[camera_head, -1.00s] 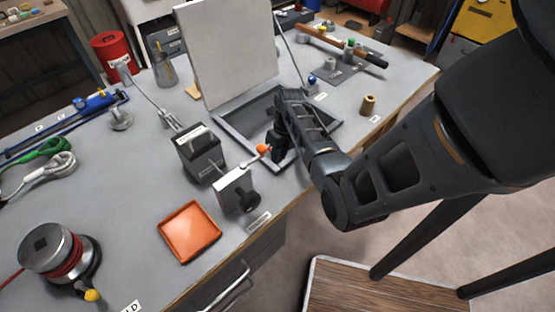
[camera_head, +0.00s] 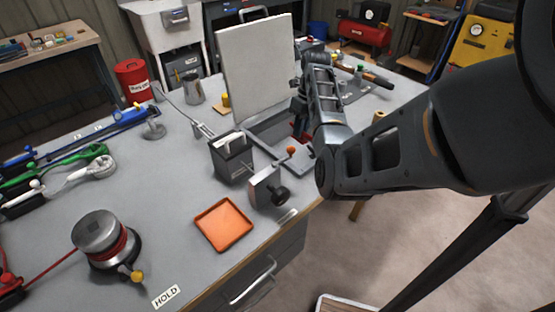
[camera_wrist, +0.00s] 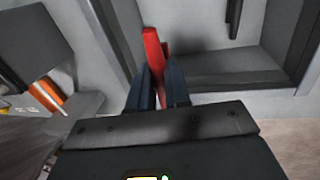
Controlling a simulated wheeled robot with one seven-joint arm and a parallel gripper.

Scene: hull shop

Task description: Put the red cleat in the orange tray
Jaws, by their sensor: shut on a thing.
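The red cleat (camera_wrist: 151,45) is between the two dark fingers of my gripper (camera_wrist: 161,80) in the wrist view, and the fingers are shut on it. In the head view, a bit of red (camera_head: 302,130) shows below my gripper (camera_head: 300,112), over the recess with the raised pale lid. My arm hides part of that recess. The orange tray (camera_head: 223,225) lies flat and empty near the bench's front edge, to the left of and nearer than my gripper.
A pale lid (camera_head: 256,65) stands upright behind the recess (camera_head: 268,137). A dark box (camera_head: 232,160) and a clamp-like block with an orange knob (camera_head: 266,187) stand between gripper and tray. A red-wound spool (camera_head: 104,240) is at left.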

